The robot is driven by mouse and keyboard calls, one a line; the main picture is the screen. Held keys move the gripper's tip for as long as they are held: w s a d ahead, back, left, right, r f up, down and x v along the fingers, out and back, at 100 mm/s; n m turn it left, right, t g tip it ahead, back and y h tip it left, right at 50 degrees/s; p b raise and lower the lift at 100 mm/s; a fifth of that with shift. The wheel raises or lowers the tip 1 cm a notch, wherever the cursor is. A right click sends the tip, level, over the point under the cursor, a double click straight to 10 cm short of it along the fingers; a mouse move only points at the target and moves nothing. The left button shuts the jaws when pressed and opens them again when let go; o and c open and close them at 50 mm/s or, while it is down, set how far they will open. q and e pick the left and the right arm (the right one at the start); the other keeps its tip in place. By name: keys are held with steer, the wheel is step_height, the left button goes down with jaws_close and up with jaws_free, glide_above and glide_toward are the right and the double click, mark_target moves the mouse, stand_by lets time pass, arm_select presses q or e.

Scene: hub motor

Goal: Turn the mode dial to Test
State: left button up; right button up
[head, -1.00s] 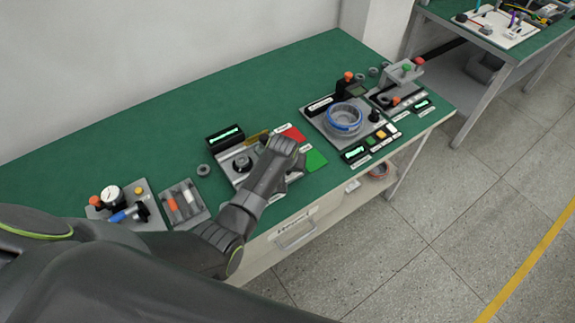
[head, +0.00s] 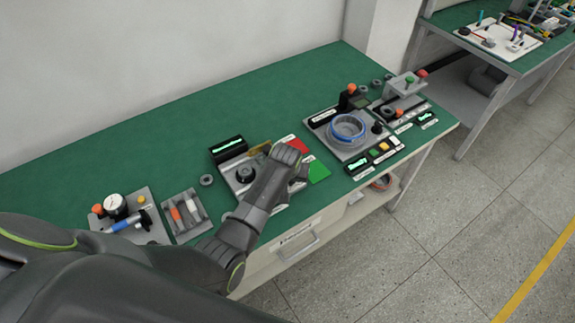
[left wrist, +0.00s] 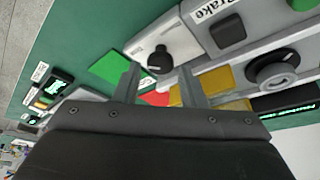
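A black knob (left wrist: 160,60) with a white pointer mark stands on a light plate in the left wrist view. It looks like the mode dial, but its small lettering is not readable. My left gripper (left wrist: 159,72) is open and empty, its two fingers apart with the knob just beyond and between the tips. I cannot tell whether they touch it. In the head view my left gripper (head: 286,160) is over the control panel (head: 228,174) and hides the knob. My right gripper is not in view.
A larger round dial (left wrist: 275,70) and a dark Brake button (left wrist: 228,31) are beside the knob. Yellow (left wrist: 190,93), red and green (left wrist: 108,65) plates lie near the fingers. A motor fixture (head: 347,129) stands to the right. The green bench behind is clear.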

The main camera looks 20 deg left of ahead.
arm_select(q)
steer(key=b+v, duration=0.1)
steer(key=v, duration=1.4)
steer(key=shift+s+r, duration=0.2)
steer(key=shift+r, duration=0.15)
